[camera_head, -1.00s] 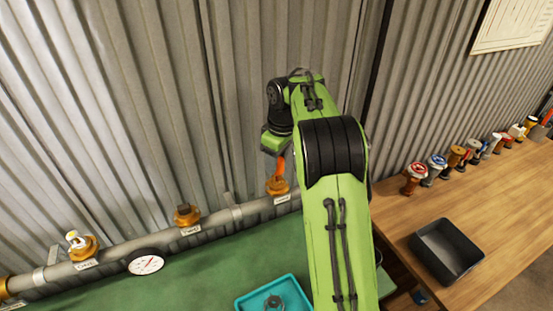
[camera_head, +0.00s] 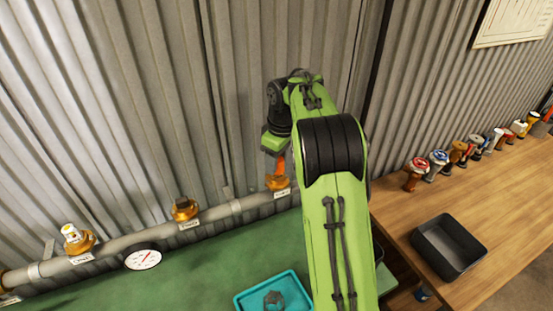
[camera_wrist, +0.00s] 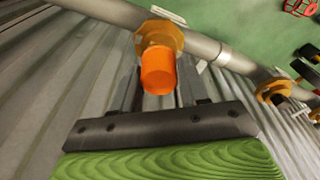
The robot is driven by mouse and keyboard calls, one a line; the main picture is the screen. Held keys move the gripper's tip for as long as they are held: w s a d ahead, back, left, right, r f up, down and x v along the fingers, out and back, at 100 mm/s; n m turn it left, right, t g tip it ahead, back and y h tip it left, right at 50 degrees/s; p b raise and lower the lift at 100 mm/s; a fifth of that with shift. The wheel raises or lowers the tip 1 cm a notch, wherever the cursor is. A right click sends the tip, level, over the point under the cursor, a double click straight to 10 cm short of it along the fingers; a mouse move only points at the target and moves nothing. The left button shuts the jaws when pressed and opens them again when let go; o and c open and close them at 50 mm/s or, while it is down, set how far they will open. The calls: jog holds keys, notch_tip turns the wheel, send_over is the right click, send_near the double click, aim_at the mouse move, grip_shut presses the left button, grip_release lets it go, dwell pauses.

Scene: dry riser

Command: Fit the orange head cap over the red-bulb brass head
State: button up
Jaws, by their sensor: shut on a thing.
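My gripper (camera_wrist: 160,95) is shut on the orange head cap (camera_wrist: 158,72), which lies between its two dark fingers. In the wrist view the cap's far end meets a brass fitting (camera_wrist: 160,36) on the grey pipe, roughly in line with it. The cap also shows in the head view (camera_head: 281,165), just above the brass fitting (camera_head: 277,183) at the right of the pipe, below the green wrist. No red bulb is visible there; the cap hides whatever is inside. I cannot tell how far the cap sits over the head.
The pipe (camera_head: 214,217) runs along a corrugated wall, with brass fittings at the middle (camera_head: 185,209) and left (camera_head: 78,240), plus a round gauge (camera_head: 143,260). A teal tray (camera_head: 245,303) holds a grey part. A black bin (camera_head: 449,247) and several heads stand on the wooden bench.

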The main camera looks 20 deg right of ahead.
jog(key=shift+f+b, duration=0.4)
jog(key=shift+f, duration=0.2)
jog(key=o, duration=1.1)
notch_tip(320, 180, up, 16)
jog(key=s+p, duration=0.1)
jog(key=p, duration=0.4)
jog(key=shift+s+d+f, duration=0.15)
jog(key=shift+s+d, duration=0.2)
jog(key=shift+d, duration=0.1)
